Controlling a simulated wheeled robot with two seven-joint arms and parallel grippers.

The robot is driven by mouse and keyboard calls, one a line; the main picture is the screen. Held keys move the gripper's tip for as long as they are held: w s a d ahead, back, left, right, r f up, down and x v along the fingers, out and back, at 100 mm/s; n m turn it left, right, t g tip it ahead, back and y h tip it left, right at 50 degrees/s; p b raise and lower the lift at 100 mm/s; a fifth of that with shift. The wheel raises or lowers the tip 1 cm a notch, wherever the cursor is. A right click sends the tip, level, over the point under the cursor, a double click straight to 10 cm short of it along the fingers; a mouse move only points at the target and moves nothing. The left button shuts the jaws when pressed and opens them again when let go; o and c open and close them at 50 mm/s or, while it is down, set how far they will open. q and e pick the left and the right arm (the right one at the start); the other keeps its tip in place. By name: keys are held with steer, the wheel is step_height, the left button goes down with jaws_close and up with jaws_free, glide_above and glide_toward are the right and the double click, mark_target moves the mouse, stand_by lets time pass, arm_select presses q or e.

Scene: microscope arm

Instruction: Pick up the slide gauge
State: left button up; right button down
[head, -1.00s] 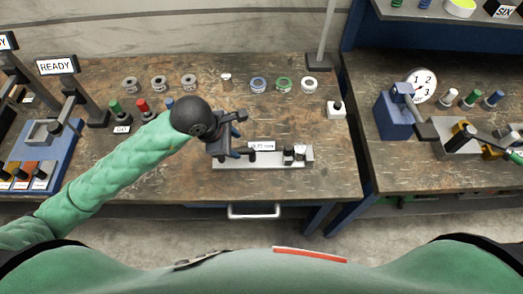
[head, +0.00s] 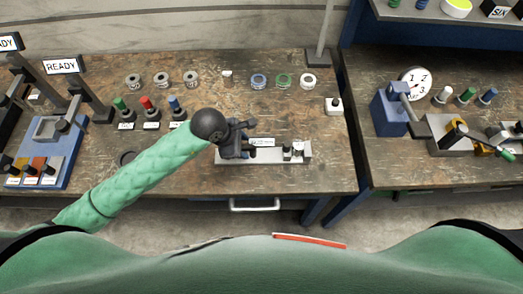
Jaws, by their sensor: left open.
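I cannot single out the slide gauge for certain. A long pale metal block (head: 272,156) with a small white label (head: 263,142) lies near the front middle of the left bench. Short dark-and-light cylinders (head: 293,150) stand at its right end. My left gripper (head: 251,138) is open over the block's left part, and its dark fingers point right. It hides that end of the block, and I cannot tell whether it touches anything. My right gripper is not in view.
Rings and spools (head: 259,81) line the bench's back. Green, red and blue knobs (head: 147,104) stand left of my gripper. The right bench holds a blue fixture (head: 391,115).

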arm_select(q)
steer(key=shift+c, duration=0.2)
jaws_close()
stand_by(1.1)
steer(key=shift+w+r, duration=0.1)
